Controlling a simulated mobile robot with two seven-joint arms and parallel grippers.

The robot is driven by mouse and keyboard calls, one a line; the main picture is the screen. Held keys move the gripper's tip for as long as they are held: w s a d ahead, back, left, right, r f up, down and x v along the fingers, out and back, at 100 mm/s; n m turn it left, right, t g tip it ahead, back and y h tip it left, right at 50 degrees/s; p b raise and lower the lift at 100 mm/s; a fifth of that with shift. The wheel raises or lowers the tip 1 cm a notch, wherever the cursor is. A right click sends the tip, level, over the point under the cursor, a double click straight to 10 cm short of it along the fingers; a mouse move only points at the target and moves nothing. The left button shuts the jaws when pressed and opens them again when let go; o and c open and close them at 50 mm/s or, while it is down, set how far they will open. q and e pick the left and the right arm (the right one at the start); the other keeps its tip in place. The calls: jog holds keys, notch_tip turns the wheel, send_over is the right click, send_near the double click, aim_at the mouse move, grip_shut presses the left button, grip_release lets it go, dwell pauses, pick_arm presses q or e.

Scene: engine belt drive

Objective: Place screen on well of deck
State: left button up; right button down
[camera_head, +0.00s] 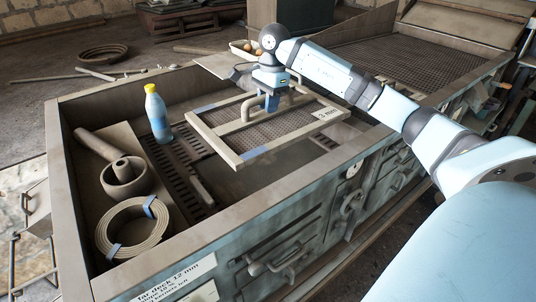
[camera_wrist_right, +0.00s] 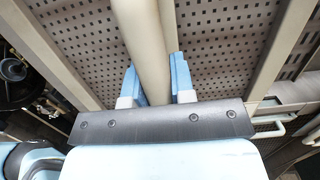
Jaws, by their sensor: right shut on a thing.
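The screen (camera_head: 240,138) is a framed perforated panel with raised handles and a "3 mm" label. It is held, slightly tilted in the picture, over the near deck (camera_head: 262,208). My right gripper (camera_head: 271,98) is shut on one of its handles; in the right wrist view the blue fingers (camera_wrist_right: 158,82) stand either side of the pale handle bar (camera_wrist_right: 146,45), with the perforated sheet (camera_wrist_right: 215,40) behind. The deck's well (camera_head: 255,180) shows partly beneath the screen; the rest is hidden by it. I cannot tell whether the screen touches the deck. My left gripper is not in view.
A blue bottle with a yellow cap (camera_head: 157,114) stands left of the screen. A mortar with a pestle (camera_head: 123,176) and a coiled belt (camera_head: 132,226) sit in the deck's left part. A slotted grate (camera_head: 178,172) lies between. Another meshed deck (camera_head: 395,58) is behind right.

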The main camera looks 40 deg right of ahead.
notch_tip(320, 180, down, 18)
jog(key=shift+r+p, duration=0.25)
jog(key=shift+p, duration=1)
jog(key=c, duration=1.4)
grip_release()
jog(key=shift+f, duration=0.2)
jog(key=o, duration=0.4)
jog(key=shift+r, duration=0.1)
jog(key=shift+r, duration=0.1)
jog(key=r, duration=0.4)
jog(key=d+r+b, duration=0.1)
jog(key=r, duration=0.3)
jog(key=r+b, duration=0.1)
jog(key=r, duration=0.3)
jog(key=shift+s+d, duration=0.15)
